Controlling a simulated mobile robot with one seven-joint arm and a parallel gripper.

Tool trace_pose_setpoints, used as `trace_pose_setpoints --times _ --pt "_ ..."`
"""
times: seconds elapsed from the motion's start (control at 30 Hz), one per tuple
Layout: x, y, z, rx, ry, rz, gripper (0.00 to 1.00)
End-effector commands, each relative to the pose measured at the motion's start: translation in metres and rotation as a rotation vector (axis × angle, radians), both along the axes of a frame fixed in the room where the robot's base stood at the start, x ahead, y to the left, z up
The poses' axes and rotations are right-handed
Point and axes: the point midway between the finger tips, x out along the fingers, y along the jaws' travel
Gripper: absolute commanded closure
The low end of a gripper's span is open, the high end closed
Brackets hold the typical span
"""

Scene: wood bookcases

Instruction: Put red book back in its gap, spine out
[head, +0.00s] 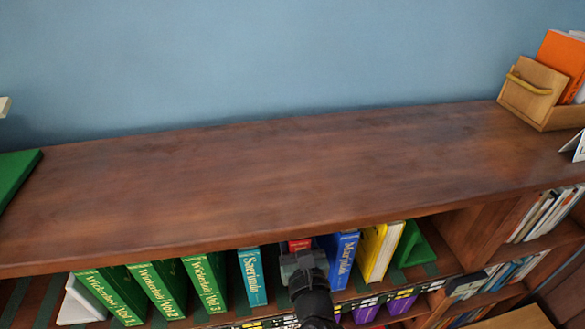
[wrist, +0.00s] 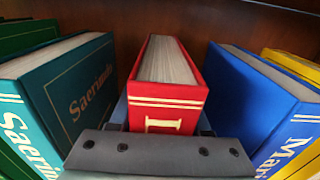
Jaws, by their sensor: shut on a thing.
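The red book (wrist: 169,92) stands upright between the teal book (wrist: 62,95) and the blue book (wrist: 250,95) in the wrist view, its gold-banded spine facing me. Visible space separates it from both neighbours. My gripper (wrist: 160,150) is shut on the red book near its spine, and the gripper body hides the lower spine. In the head view, only a small red piece of the book (head: 299,245) shows above my gripper (head: 303,265), in the row under the bookcase top. The teal book (head: 252,277) is to its left and the blue book (head: 343,260) to its right.
Green volumes (head: 205,283) stand farther left, with a white bookend (head: 80,302) beside them. A yellow book (head: 378,252) and green bookend (head: 412,245) stand right. The bookcase top (head: 250,180) overhangs the row; a wooden box (head: 535,92) sits at its right end.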

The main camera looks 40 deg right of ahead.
Motion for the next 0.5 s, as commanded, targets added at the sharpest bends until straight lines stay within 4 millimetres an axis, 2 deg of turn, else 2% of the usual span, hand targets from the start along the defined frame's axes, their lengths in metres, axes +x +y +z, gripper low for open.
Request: trace_pose_setpoints --times 0.3,0.47,0.5 --pt "0.0004 -0.0009 0.0037 -0.008 -0.011 -0.002 1.0" --pt "0.0005 -0.0007 -0.0009 -0.006 -0.01 -0.002 1.0" --pt "0.0001 0.0003 -0.004 -0.002 -0.003 0.0 0.47"
